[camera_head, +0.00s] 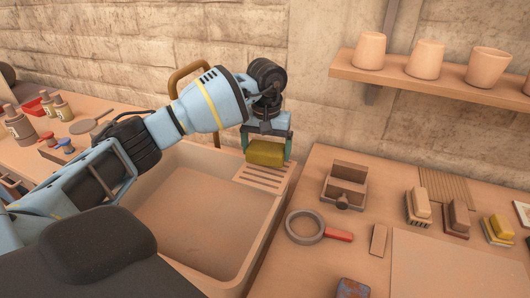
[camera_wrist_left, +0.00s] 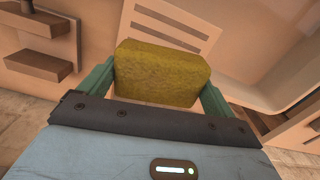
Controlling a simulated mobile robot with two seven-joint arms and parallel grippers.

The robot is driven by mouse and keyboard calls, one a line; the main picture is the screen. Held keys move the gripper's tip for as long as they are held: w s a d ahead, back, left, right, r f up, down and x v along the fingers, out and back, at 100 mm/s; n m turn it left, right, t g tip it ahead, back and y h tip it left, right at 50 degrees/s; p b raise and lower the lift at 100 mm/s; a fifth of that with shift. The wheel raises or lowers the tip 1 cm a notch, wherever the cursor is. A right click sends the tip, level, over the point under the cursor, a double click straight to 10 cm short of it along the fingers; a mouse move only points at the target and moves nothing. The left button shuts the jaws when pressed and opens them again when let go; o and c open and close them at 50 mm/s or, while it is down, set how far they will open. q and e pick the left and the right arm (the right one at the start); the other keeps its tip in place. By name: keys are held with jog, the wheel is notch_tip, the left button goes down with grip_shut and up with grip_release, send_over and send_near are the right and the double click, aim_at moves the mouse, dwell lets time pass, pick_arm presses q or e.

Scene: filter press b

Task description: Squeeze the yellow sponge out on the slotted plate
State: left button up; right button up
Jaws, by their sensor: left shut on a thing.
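The yellow sponge (camera_head: 266,152) is a mustard-yellow block held between the fingers of my left gripper (camera_head: 267,145). It also fills the middle of the left wrist view (camera_wrist_left: 162,74), with a green finger of my left gripper (camera_wrist_left: 158,84) on each side. The slotted plate (camera_head: 262,178) lies at the back right corner of the sink, just below the sponge. In the left wrist view the slotted plate (camera_wrist_left: 178,20) shows behind the sponge. I cannot tell whether sponge and plate touch. My right gripper is not in view.
The sink basin (camera_head: 200,222) is empty. To its right are a wooden holder (camera_head: 345,185), a red-handled ring tool (camera_head: 306,227) and several brushes (camera_head: 417,208). A shelf with cups (camera_head: 425,60) hangs above. Bottles (camera_head: 18,123) stand on the left counter.

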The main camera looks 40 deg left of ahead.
pick_arm(q)
jog(key=shift+r+p, duration=0.35)
jog(key=shift+r, duration=1.1)
